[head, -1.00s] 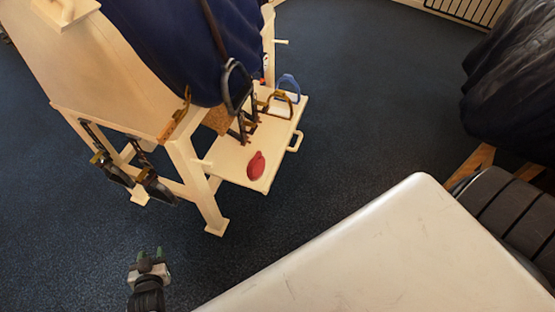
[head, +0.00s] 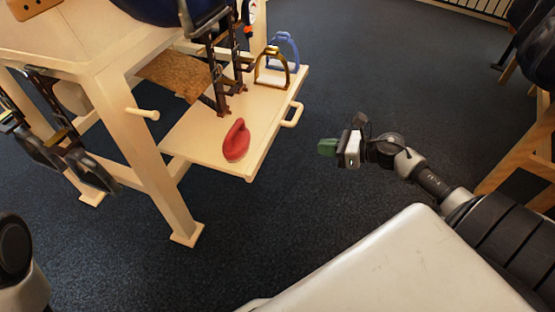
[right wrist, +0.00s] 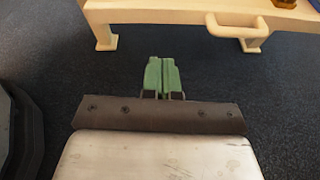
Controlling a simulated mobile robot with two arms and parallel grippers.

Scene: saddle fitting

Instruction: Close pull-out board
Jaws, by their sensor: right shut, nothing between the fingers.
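The pull-out board (head: 200,134) is a pale wooden board that sticks out from the side of the wooden saddle stand (head: 135,120). Its handle (head: 293,114) is on the outer edge and faces my right gripper. My right gripper (head: 325,147) has green fingertips, is shut and empty, and hangs in the air to the right of the board, apart from it. In the right wrist view the shut fingers (right wrist: 161,76) point towards the board's edge, with the handle (right wrist: 237,26) ahead and to the right. My left gripper is not in view; part of my left arm shows at lower left.
On the board are a red hand-held object (head: 236,140), a brass stirrup (head: 271,68) and a blue stirrup (head: 288,50). Dark straps with stirrups (head: 217,75) hang over its inner part. The dark floor (head: 290,190) between board and gripper is clear.

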